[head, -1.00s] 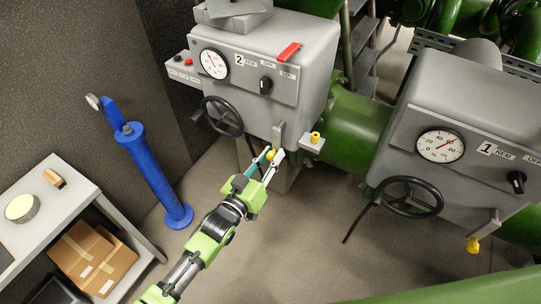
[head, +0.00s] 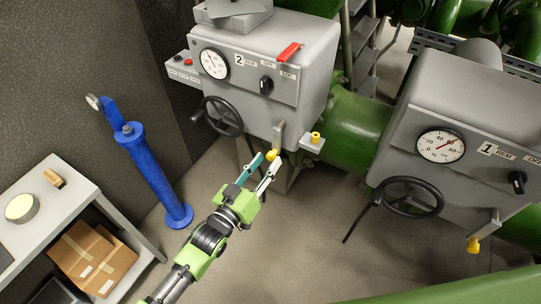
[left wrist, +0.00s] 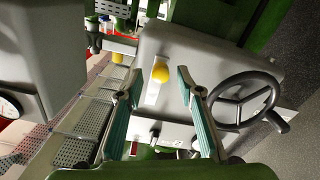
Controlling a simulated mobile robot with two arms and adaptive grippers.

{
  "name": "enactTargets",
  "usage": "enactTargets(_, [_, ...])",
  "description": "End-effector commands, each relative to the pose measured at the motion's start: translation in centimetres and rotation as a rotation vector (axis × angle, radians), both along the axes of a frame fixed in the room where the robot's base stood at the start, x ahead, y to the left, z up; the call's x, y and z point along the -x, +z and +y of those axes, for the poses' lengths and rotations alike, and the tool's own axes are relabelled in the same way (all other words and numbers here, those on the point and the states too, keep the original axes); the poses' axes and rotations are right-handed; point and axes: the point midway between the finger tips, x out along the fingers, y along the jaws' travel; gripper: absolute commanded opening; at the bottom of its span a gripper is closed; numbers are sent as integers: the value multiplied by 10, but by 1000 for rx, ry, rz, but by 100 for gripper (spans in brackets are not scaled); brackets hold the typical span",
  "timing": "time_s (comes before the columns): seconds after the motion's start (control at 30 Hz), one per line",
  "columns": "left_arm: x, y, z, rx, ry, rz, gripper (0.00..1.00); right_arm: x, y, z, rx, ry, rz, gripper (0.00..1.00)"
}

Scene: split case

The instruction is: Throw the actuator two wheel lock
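The grey actuator two (head: 262,60) carries a "2" plate, a gauge and a black handwheel (head: 222,116). Its wheel lock lever (head: 278,134) hangs from the lower front edge, with a yellow knob (head: 271,155) at its lower end. My left gripper (head: 267,159) is open, its fingertips close around the knob's sides. In the left wrist view the knob (left wrist: 160,72) shows between and just beyond the spread fingers (left wrist: 158,75), with gaps on both sides. The handwheel (left wrist: 243,101) is to the right there. My right gripper is not in view.
A second yellow knob (head: 316,137) sits on a bracket right of the lever. Actuator one (head: 450,130), with its own handwheel (head: 408,197), stands at right. A blue post (head: 155,175) and a shelf with boxes (head: 95,258) are at left. The floor between is clear.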

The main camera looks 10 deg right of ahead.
Motion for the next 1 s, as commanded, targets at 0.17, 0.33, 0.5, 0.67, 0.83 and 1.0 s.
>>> enactTargets(0.17, [34,-1,25,0,1,3,34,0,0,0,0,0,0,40])
enactTargets(0.33, [56,0,42,4,2,0,34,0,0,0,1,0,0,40])
enactTargets(0.5, [66,2,50,5,1,-1,34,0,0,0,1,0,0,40])
enactTargets(0.67, [68,2,51,6,2,-1,34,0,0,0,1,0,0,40])
enactTargets(0.83, [68,2,51,5,2,-2,34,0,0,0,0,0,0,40])
enactTargets(1.0, [68,2,50,5,2,-2,34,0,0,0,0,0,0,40])
